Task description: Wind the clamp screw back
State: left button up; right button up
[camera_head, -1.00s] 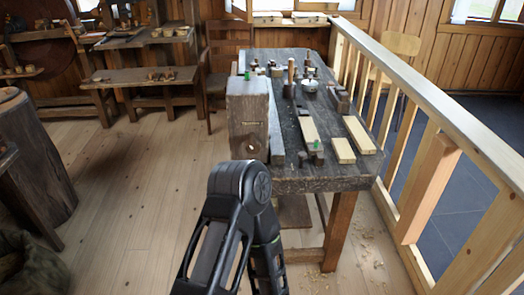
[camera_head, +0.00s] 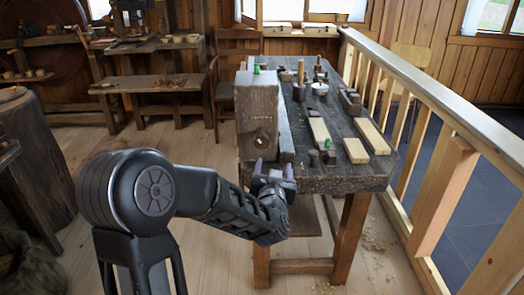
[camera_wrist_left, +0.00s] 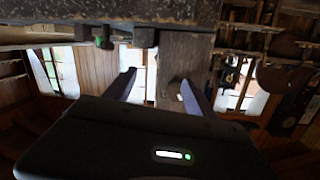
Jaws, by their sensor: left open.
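The clamp is a tall grey-brown wooden block (camera_head: 257,105) at the left front corner of the workbench. A small round brown fitting, seemingly the clamp screw's end (camera_head: 261,140), shows low on its front face. My left gripper (camera_head: 273,168) is just below and in front of that fitting, open with nothing between its fingers. In the left wrist view the two fingers (camera_wrist_left: 158,92) stand apart, with the wooden block (camera_wrist_left: 186,58) beyond them. A small round knob shows there near the right finger. Whether a finger touches the block cannot be told. My right gripper is out of view.
A tree stump (camera_head: 35,150) stands at left. The floor between is clear.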

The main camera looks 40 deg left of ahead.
aim_at(262, 142)
pick_arm(q)
jog(key=shift+n+y, duration=0.4)
jog(key=shift+y, duration=0.5)
jog(key=a+r, duration=0.1)
jog(key=r, duration=0.1)
jog(key=s+a+r, duration=0.1)
jog(key=a+r, duration=0.1)
jog(key=shift+s+r, duration=0.1)
jog(key=shift+r, duration=0.05)
jog(key=x, duration=0.7)
jog(key=shift+w+a, duration=0.25)
jog(key=shift+w, duration=0.05)
jog(key=shift+c, duration=0.3)
jog(key=c, duration=1.3)
